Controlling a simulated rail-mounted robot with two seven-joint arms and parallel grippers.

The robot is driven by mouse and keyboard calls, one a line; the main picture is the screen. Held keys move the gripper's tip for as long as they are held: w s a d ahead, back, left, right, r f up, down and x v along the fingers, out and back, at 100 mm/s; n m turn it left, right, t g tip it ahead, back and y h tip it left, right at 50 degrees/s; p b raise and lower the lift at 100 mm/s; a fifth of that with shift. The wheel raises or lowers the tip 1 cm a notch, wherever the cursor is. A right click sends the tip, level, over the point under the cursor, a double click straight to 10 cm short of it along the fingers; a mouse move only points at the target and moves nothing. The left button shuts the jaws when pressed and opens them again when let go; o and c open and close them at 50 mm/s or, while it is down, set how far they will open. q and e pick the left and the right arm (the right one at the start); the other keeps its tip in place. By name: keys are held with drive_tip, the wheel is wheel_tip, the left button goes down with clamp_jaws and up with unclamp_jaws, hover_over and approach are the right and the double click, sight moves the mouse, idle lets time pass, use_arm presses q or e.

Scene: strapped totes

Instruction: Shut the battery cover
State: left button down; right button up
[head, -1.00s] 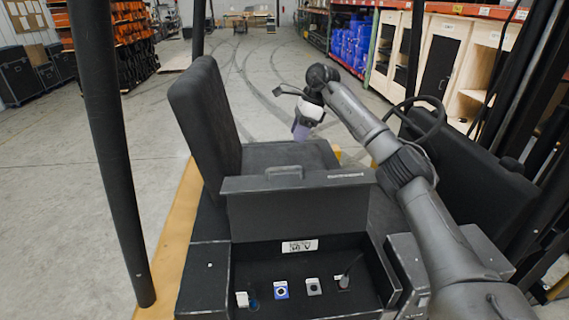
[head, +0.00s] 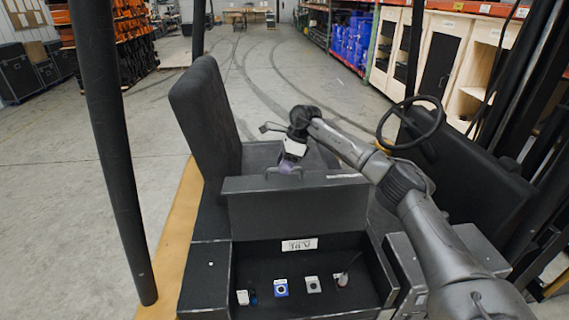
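My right gripper (head: 286,168) is just behind the cover's top edge, close to the handle. Whether it touches the cover I cannot tell, and its fingers are too small and partly hidden to judge. My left gripper is not in view.
Inside the compartment are a blue socket (head: 281,288), a grey socket (head: 312,284) and other small fittings. A black seat (head: 203,125) stands behind at left, a steering wheel (head: 411,122) at right. A dark post (head: 110,150) rises at left.

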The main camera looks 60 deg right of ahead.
drive_tip(key=shift+c, duration=0.2)
clamp_jaws()
drive_tip(key=shift+a, duration=0.1)
